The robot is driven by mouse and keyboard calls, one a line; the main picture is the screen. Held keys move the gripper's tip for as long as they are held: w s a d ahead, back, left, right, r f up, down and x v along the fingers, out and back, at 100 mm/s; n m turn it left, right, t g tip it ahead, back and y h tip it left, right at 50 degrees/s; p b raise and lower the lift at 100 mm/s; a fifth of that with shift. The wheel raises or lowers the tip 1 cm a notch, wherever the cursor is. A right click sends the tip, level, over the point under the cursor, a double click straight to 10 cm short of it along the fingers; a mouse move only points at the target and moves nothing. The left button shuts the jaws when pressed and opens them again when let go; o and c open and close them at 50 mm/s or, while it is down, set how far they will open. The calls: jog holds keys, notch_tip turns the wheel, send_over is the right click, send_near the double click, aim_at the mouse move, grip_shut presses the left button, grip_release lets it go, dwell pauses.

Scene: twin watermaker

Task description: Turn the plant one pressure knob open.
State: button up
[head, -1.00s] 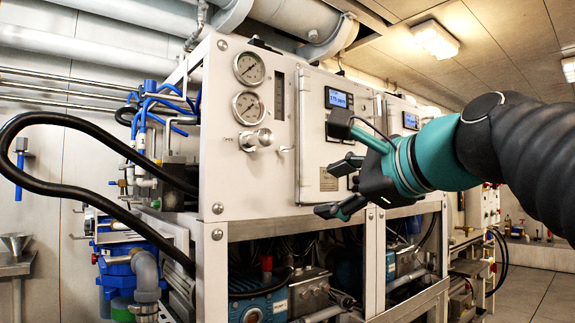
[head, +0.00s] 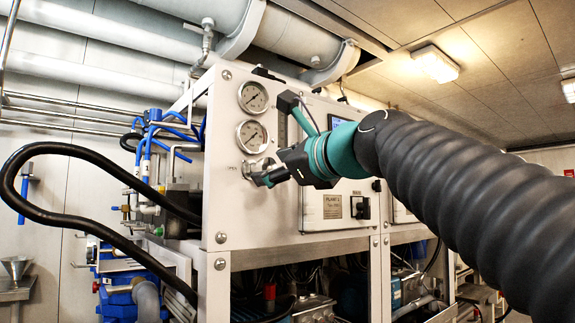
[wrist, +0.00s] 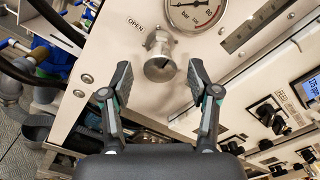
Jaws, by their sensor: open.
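The pressure knob (wrist: 160,66) is a silver metal knob on the white front panel (wrist: 110,60). In the wrist view it lies just ahead of and between the two fingertips. The word OPEN is printed at its upper left. My gripper (wrist: 158,80) is open, one finger on each side of the knob, and I see no contact. The plate lettered PLANT 1 (head: 334,206) shows to the right.
Two round gauges, an upper one (head: 253,97) and a lower one (head: 252,136), sit above the knob. Black rotary switches (head: 360,207) are to the right. A thick black hose (head: 90,150) loops at the left, near blue tubes (head: 160,130).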

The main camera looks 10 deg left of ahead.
aim_at(270, 167)
jog(key=shift+x, duration=1.65)
grip_shut()
